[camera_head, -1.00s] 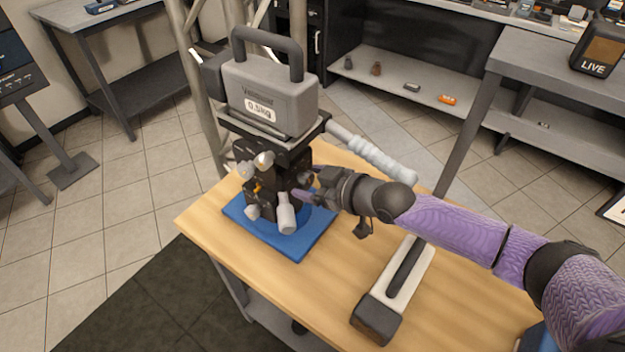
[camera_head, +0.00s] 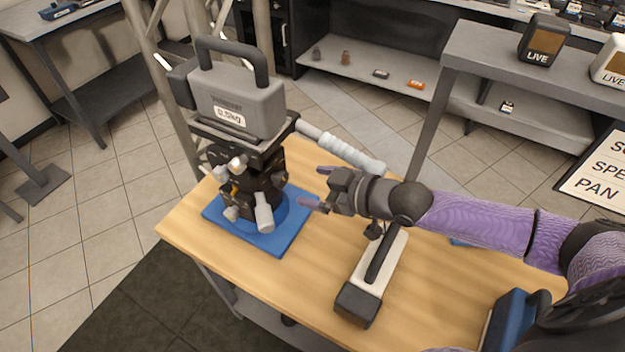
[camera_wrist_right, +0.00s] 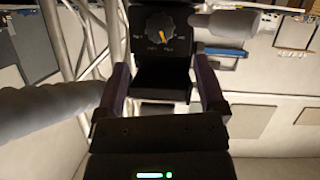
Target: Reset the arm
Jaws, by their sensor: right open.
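My right gripper (camera_head: 318,188) is open and empty over the wooden table, a short way to the right of a black tripod head. The tripod head (camera_head: 262,185) stands on a blue mat (camera_head: 276,240) and carries a grey weight (camera_head: 240,105) labelled 0.5kg with a dark handle. In the right wrist view the two fingers of the gripper (camera_wrist_right: 160,85) are spread apart. The head's black body with an orange-marked dial (camera_wrist_right: 156,45) shows beyond them, apart from the fingers. My left gripper is not in view.
The wooden table (camera_head: 318,270) has a white and black bar-shaped object (camera_head: 372,278) below my right forearm. A light padded handle (camera_head: 345,152) sticks out from the head toward the back right. A blue object (camera_head: 505,320) lies at the right. A truss and grey benches stand behind.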

